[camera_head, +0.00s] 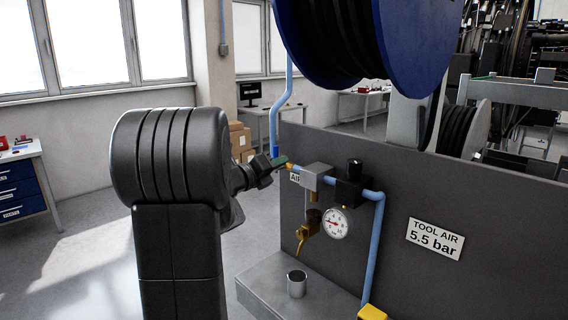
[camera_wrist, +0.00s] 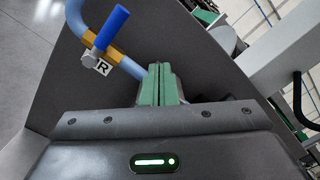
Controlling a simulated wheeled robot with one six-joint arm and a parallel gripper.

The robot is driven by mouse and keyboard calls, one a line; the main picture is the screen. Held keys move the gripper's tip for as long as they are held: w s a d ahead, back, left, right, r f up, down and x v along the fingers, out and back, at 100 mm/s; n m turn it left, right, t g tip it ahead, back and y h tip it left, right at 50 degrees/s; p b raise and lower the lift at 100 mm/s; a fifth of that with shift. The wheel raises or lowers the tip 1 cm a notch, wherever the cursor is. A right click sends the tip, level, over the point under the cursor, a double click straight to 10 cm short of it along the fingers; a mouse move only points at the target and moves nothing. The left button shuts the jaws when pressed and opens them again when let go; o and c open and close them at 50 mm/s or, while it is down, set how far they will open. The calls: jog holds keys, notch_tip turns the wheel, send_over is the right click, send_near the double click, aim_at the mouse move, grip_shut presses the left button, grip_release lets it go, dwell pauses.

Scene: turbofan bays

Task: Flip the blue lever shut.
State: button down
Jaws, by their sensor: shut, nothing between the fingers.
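The blue lever (camera_wrist: 109,30) sits on a brass valve body (camera_wrist: 102,52) in a light blue pipe. In the wrist view it stands out across the pipe at a steep angle. In the head view the blue lever (camera_head: 275,152) shows only as a small piece beside my fingertips, with the brass fitting (camera_head: 289,166) just right of them. My gripper (camera_head: 278,162) is shut and empty. Depth contact cannot be told.
A dark panel carries the pipe, a pressure gauge (camera_head: 336,223), a black regulator (camera_head: 353,185) and a "TOOL AIR 5.5 bar" sign (camera_head: 435,239). A big blue hose reel (camera_head: 420,45) hangs above. A metal cup (camera_head: 297,283) stands on the ledge below.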

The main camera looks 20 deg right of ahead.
jog(key=b+v, duration=0.1)
jog(key=v, duration=0.7)
jog(key=shift+a, duration=0.25)
jog(key=shift+w+d, duration=0.1)
jog(key=shift+w, duration=0.15)
